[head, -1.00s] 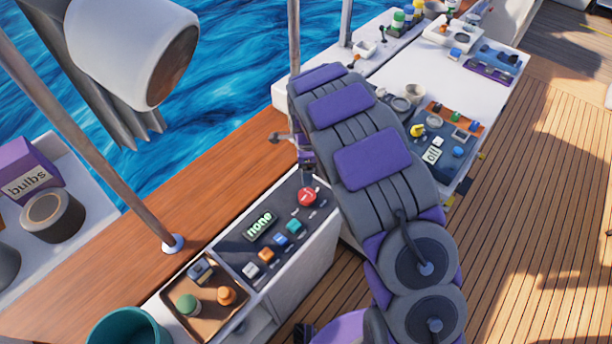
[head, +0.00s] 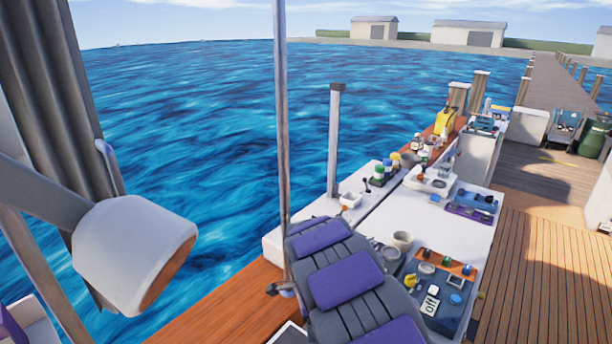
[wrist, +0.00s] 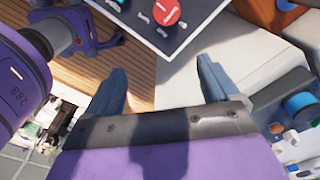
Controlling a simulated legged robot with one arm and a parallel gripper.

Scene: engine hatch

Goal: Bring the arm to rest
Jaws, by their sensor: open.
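My gripper (wrist: 162,88) shows in the wrist view with its two grey fingers spread apart and nothing between them. Past the fingertips are a dark panel with a red round knob (wrist: 166,12) and a pale cabinet side. My gripper is out of the head view, hidden behind the arm or below the frame.
A thin pole (head: 281,120) stands left of my arm. A white lamp-like cylinder (head: 130,255) hangs at left. Open wooden deck (head: 545,270) lies at right.

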